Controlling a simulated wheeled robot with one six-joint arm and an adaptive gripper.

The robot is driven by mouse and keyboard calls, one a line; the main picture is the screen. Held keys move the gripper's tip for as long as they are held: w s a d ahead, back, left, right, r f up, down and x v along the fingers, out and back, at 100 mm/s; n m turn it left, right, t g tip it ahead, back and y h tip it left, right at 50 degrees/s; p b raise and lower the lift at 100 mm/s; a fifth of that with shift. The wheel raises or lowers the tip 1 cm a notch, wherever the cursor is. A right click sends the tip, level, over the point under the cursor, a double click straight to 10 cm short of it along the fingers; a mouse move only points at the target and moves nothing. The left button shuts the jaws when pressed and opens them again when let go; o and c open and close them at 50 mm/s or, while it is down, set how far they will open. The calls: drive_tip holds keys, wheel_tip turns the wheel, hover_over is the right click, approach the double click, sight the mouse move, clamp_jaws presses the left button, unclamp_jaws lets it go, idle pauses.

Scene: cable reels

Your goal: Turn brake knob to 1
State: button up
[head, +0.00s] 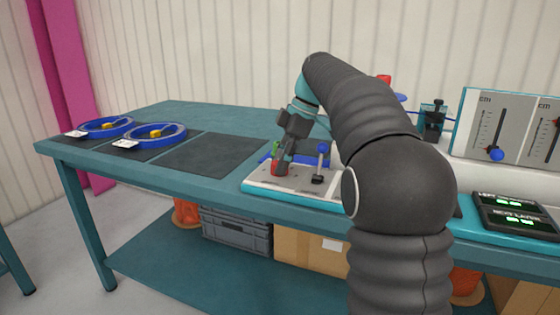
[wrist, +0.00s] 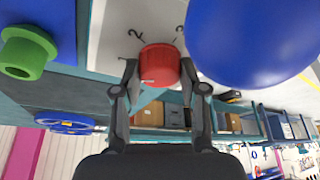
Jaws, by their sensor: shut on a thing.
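The red brake knob (head: 277,170) sits on the left part of the light panel (head: 297,184) at the bench's front edge. In the wrist view the knob (wrist: 158,65) is between the two fingers. My gripper (head: 282,162) points down at it from above and is shut on it. In the wrist view my gripper (wrist: 159,75) has a finger on each side of the knob. Dark scale marks show on the panel near the knob; one reads as a 2, the others are partly hidden or too small to read. I cannot see a pointer on the knob.
A blue-balled lever (head: 322,149) stands just right of the knob; its ball (wrist: 250,38) looms close in the wrist view. A green cylinder on blue (wrist: 28,55) is on the other side. Blue reels (head: 155,135) lie far left. A dark display (head: 512,214) is at right.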

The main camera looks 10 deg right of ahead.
drive_tip(key=shift+d, duration=0.1)
drive_tip(key=o, duration=1.1)
drive_tip(key=shift+w, duration=0.1)
drive_tip(key=shift+o, duration=0.2)
drive_tip(key=shift+r, duration=0.1)
drive_tip(key=v, duration=0.7)
drive_tip(key=shift+r, duration=0.1)
